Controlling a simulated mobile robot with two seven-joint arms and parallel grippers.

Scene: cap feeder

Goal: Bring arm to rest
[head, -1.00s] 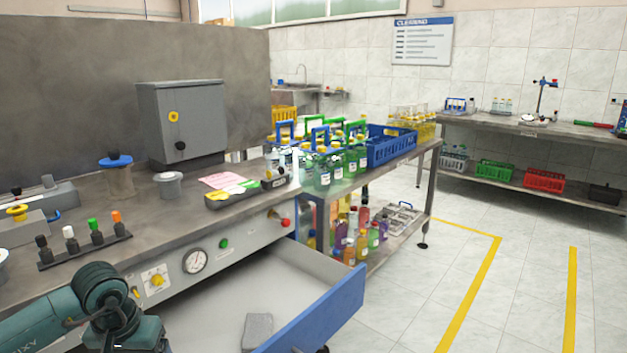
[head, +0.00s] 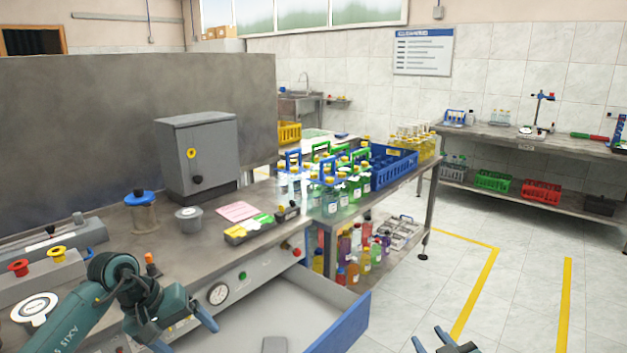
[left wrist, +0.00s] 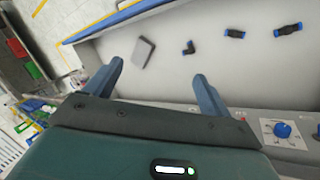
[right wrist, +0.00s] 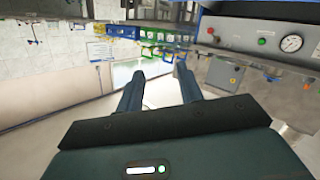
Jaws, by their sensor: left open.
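My left gripper (head: 184,330) is over the open drawer's left end in the head view, its two blue fingers spread and empty. In the left wrist view its fingers (left wrist: 157,82) are wide apart above the drawer floor. My right gripper (head: 428,337) shows only in part at the bottom edge of the head view, right of the drawer. In the right wrist view its fingers (right wrist: 158,85) stand apart with nothing between them.
The open drawer (head: 340,325) juts out below the bench (head: 180,245). It holds a grey block (left wrist: 143,52) and several black-and-blue fittings (left wrist: 234,34). Green bottles (head: 330,195) and a blue crate (head: 385,172) stand on the side table. The floor at right is clear.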

